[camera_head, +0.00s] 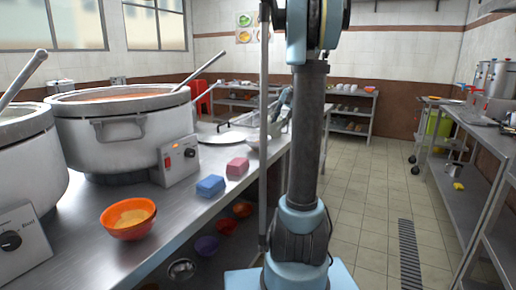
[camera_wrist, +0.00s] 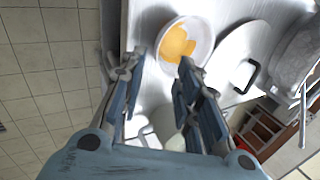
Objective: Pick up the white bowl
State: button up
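A white bowl (camera_wrist: 201,30) with yellow-orange food in it stands on the metal counter in the wrist view. My gripper (camera_wrist: 160,68) is open, and nothing shows clamped between its fingers. The bowl lies beyond the fingertips, a little right of the middle of the gap; I cannot tell the distance. In the head view a white rounded shape on the counter, partly behind a thin pole, looks like this bowl (camera_head: 254,141). My gripper is mostly hidden there behind my arm. A pale rounded thing (camera_wrist: 168,128) shows between the finger bases, too covered to identify.
A round metal lid (camera_wrist: 229,52) with a black handle lies right beside the bowl. The tiled floor (camera_head: 375,190) to the right is clear.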

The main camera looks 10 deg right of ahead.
send_near(267, 143)
jog(key=x, duration=0.5)
jog(key=shift+w+f, duration=0.1)
jog(key=shift+w, duration=0.2)
jog(key=shift+w+x, duration=0.15)
jog(key=shift+x, duration=1.15)
jog(key=shift+w+x, duration=0.1)
jog(key=shift+x, duration=1.2)
jog(key=shift+d, duration=0.2)
jog(key=shift+c, duration=0.5)
grip_shut()
